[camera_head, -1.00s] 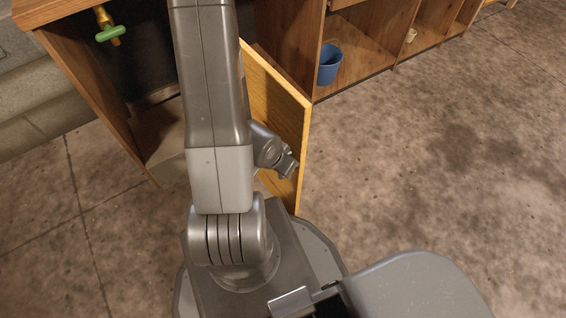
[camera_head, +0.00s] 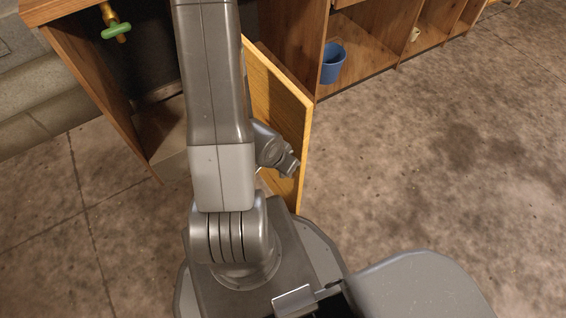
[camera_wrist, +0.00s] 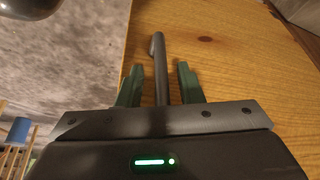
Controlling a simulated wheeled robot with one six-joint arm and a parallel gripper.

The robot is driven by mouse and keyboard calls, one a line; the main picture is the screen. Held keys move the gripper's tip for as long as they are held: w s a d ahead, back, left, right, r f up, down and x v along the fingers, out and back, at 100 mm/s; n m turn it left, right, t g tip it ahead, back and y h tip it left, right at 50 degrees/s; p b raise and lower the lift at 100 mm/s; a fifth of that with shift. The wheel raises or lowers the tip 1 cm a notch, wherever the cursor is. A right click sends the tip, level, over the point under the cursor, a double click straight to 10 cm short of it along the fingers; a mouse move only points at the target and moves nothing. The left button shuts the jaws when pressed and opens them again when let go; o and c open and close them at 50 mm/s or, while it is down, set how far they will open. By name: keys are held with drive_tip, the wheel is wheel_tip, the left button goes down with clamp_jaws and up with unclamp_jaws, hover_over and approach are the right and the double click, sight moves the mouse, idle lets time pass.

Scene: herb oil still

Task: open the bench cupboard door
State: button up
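The bench cupboard door (camera_head: 283,110) is a yellowish wooden panel. In the head view it stands swung out from the bench, and the dark cupboard interior (camera_head: 160,128) shows to its left. In the wrist view the door face (camera_wrist: 225,50) fills the right side, with a dark grey bar handle (camera_wrist: 159,65) on it. My gripper (camera_wrist: 160,82) has its two green fingers apart, one on each side of the handle. A gap shows between the handle and each finger. In the head view my arm hides the fingers and the handle.
A blue bucket (camera_head: 332,64) and a small pale cup (camera_head: 415,34) stand in the open shelves right of the door. A tap with a green handle (camera_head: 116,30) is at the bench's upper left. Bare floor (camera_head: 430,160) lies clear to the right.

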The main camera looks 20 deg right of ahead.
drive_tip(key=p+v, duration=0.9)
drive_tip(key=v, duration=0.4)
drive_tip(key=shift+r+p, duration=0.3)
drive_tip(key=shift+p, duration=0.1)
drive_tip(key=shift+a, duration=0.1)
drive_tip(key=b+x, duration=1)
drive_tip(key=x, duration=0.4)
drive_tip(key=shift+s+r, duration=0.1)
